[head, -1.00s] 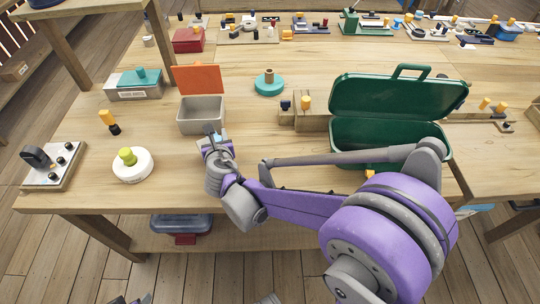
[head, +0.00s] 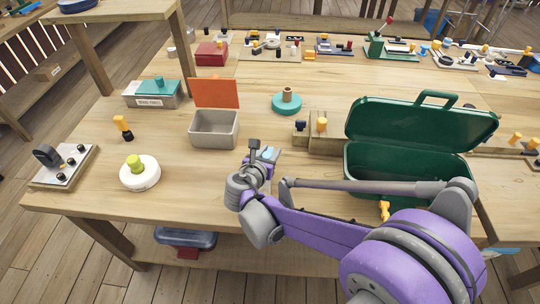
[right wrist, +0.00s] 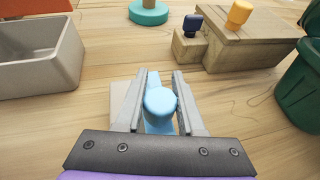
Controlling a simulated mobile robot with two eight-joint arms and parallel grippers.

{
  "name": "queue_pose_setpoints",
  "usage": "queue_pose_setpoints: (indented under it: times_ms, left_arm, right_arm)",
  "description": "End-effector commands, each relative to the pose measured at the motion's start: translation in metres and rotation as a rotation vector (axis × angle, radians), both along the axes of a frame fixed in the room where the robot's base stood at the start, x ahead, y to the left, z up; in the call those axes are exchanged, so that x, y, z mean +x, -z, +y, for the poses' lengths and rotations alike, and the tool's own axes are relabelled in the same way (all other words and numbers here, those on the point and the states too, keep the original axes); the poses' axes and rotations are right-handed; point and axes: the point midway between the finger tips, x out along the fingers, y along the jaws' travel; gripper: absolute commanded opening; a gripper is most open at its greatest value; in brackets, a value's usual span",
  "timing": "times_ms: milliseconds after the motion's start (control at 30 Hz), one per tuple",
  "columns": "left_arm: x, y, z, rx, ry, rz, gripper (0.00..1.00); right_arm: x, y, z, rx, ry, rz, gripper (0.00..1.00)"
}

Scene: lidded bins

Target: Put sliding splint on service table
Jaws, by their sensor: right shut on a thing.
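My right gripper (head: 262,147) is over the front of the large wooden table (head: 90,185), right of the grey bin. It is shut on a light blue piece (right wrist: 160,103) with a rounded top, which may be the sliding splint. A pale flat part (right wrist: 122,95) shows beside the left finger; I cannot tell if it belongs to the held piece. In the head view only a bit of the light blue piece (head: 268,153) shows, and its height over the table is unclear. Which surface is the service table is unclear. My left gripper is not in view.
A grey bin with a raised orange lid (head: 215,93) and an open green case (head: 420,125) flank the gripper. A wooden block with knobs (head: 325,143) lies behind it. A white round piece (head: 140,173) stands front left. A smaller table (head: 115,12) stands back left.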

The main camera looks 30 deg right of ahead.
Motion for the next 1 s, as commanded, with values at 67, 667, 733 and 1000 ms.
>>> queue_pose_setpoints:
  times_ms: [67,667,733,1000]
  left_arm:
    - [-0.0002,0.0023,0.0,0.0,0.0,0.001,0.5]
    - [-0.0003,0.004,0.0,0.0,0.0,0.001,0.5]
    - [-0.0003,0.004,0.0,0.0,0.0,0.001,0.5]
    - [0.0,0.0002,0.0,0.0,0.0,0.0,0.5]
  right_arm:
    - [0.0002,0.0084,-0.0001,-0.001,0.0,-0.001,0.0]
    - [0.0,0.0121,0.0,0.0,0.0,0.0,0.68]
    - [0.0,0.0121,0.0,0.0,0.0,0.0,0.68]
    - [0.0,0.0077,0.0,0.0,-0.001,0.0,0.68]
